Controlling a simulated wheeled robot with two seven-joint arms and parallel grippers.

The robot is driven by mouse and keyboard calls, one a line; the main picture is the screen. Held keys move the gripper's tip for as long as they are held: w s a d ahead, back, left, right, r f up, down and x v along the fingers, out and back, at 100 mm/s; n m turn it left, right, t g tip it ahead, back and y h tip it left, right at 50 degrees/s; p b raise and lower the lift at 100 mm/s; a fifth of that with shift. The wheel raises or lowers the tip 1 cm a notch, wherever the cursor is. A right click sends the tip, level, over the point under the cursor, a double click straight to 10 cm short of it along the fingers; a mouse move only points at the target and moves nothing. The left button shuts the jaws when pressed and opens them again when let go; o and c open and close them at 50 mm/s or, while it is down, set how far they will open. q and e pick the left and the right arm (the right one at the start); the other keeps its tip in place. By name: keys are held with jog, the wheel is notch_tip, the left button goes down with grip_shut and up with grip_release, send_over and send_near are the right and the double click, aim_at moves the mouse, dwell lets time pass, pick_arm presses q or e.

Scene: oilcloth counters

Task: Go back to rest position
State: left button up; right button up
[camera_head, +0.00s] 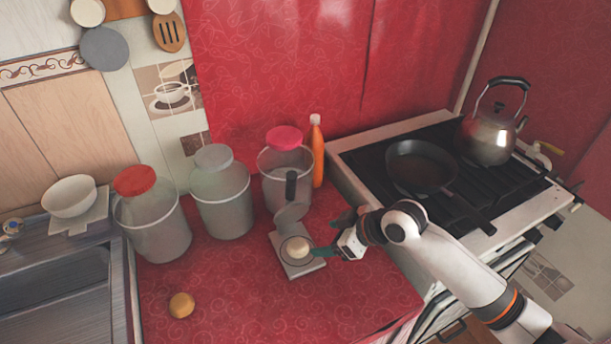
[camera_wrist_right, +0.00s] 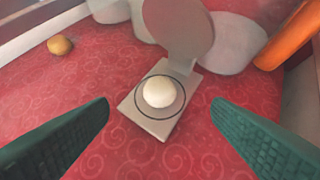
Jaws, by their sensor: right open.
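My right gripper (camera_head: 332,234) is over the red counter, at the right side of an opened press with a hinged round lid. Its green fingers (camera_wrist_right: 160,112) are wide apart and hold nothing in the right wrist view. The press (camera_head: 300,267) stands on the counter with its lid raised and its dark handle pointing up. A pale round ball (camera_head: 299,246) lies on the press plate inside a dark ring; it also shows in the right wrist view (camera_wrist_right: 159,92), between and beyond the fingers. My left gripper is not in view.
Several lidded jars (camera_head: 221,196) and an orange bottle (camera_head: 318,155) stand behind the press. A yellowish-brown ball (camera_head: 181,305) lies at the front left. On the right, a stove (camera_head: 356,167) holds a pan (camera_head: 421,168) and a kettle (camera_head: 487,137).

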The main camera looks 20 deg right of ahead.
jog(key=s+f, duration=0.1)
jog(key=s, duration=0.2)
jog(key=s+a+f+m+h, duration=0.1)
jog(key=s+f, duration=0.1)
jog(key=s, duration=0.2)
jog(key=s+a+f+m+g+h, duration=0.1)
jog(key=s+f, duration=0.1)
jog(key=s, duration=0.1)
jog(key=shift+s+a+f, duration=0.1)
jog(key=shift+s+f, duration=0.1)
jog(key=shift+s, duration=0.2)
jog(key=s+d+f+m+g+h, duration=0.15)
jog(key=s+d+m+h, duration=0.3)
jog(key=s, duration=0.85)
notch_tip(320, 180, down, 26)
jog(key=s+g, duration=0.1)
jog(key=g, duration=0.1)
jog(key=s+d+f, duration=0.2)
jog(key=s+f, duration=0.6)
jog(key=s+d+f, duration=0.1)
jog(key=s+f, duration=0.7)
jog(key=shift+s+d+g, duration=0.3)
jog(key=shift+d+g, duration=0.1)
jog(key=shift+g, duration=0.05)
